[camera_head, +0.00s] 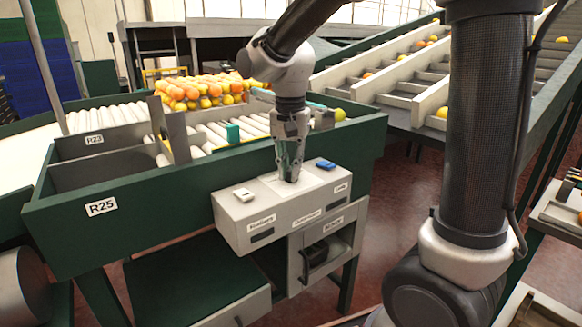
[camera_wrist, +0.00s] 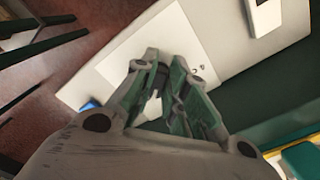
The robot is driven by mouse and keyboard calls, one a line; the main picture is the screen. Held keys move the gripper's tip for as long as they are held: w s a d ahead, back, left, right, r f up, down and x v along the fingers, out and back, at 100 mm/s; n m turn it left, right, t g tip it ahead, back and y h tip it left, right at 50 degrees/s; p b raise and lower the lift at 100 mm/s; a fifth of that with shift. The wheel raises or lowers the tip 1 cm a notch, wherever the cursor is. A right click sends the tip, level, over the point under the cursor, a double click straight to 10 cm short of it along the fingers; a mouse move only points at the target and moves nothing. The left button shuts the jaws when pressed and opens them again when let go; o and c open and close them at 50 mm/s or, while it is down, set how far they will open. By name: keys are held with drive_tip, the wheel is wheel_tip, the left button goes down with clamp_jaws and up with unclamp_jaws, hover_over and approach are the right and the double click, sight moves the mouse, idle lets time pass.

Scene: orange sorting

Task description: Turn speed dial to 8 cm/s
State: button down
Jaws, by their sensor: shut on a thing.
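The grey control box (camera_head: 270,235) stands at the front of the green frame, with a pale plate (camera_head: 312,176) on its top. My gripper (camera_head: 289,178) points down onto this plate. In the wrist view its fingers (camera_wrist: 162,70) close around a small dark dial (camera_wrist: 159,74) at the plate. The fingers hide most of the dial. Its pointer and setting cannot be read. A few small marks (camera_wrist: 197,70) show on the plate beside the fingers.
A white switch (camera_head: 243,194) sits left of my gripper on the box and a blue one (camera_head: 326,164) right. The labels on the box front are too small to read. Oranges (camera_head: 200,92) lie behind on the rollers. An open compartment (camera_head: 320,255) is below.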

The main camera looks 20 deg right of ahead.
drive_tip(key=shift+w+m, duration=0.1)
drive_tip(key=shift+m, duration=0.6)
drive_tip(key=c, duration=1.4)
unclamp_jaws()
drive_tip(key=shift+c, duration=0.2)
drive_tip(key=shift+r, duration=0.1)
wheel_tip(320, 180, up, 12)
